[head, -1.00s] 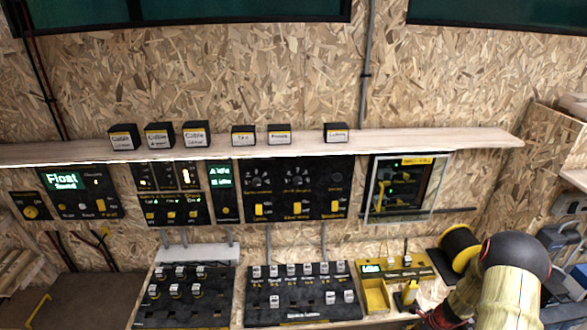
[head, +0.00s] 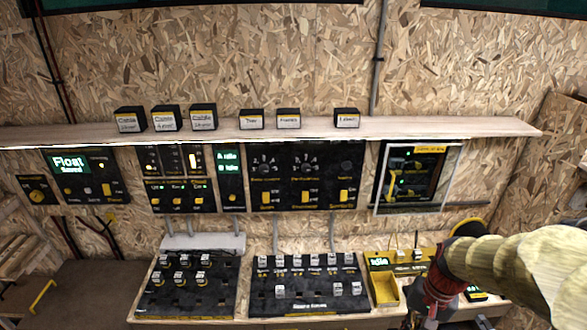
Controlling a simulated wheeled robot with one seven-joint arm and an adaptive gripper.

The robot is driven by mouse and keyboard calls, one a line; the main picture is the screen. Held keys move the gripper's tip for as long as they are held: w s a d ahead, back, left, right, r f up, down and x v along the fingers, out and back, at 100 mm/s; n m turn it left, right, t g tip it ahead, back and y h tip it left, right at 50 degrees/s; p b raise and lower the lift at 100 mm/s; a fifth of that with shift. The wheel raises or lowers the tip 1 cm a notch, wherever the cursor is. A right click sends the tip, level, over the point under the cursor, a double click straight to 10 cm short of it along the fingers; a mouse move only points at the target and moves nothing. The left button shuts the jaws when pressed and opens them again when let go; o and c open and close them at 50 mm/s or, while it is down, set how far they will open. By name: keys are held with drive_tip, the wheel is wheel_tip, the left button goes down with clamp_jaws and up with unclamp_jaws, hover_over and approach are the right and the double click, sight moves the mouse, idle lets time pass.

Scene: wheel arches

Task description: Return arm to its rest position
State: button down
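My arm, with a pale tan sleeve and a dark red and black wrist, reaches in from the right edge of the head view. My gripper (head: 422,314) is at the bottom edge, in front of the bench's right part. Its fingers are small, dark and partly cut off, so I cannot tell whether they are open or shut or hold anything. The arm hides part of the bench's right end and most of a black and yellow spool (head: 468,226).
The bench carries two black boards (head: 186,284) (head: 308,280) with small labelled blocks and a yellow tray (head: 385,289) near my wrist. Black control panels (head: 301,183) and a framed glass case (head: 415,176) hang on the wall. A shelf (head: 410,128) above holds several black boxes.

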drive_tip(key=s+a+r+n+t+h+b, duration=0.1)
drive_tip(key=s+a+r+n+t+b, duration=0.4)
drive_tip(key=s+a+r, duration=0.3)
wheel_tip(320, 180, up, 2)
drive_tip(key=shift+s+a+r+n+t+h+b, duration=0.25)
drive_tip(key=shift+s+b, duration=0.25)
drive_tip(key=shift+s, duration=0.4)
drive_tip(key=shift+d, duration=0.15)
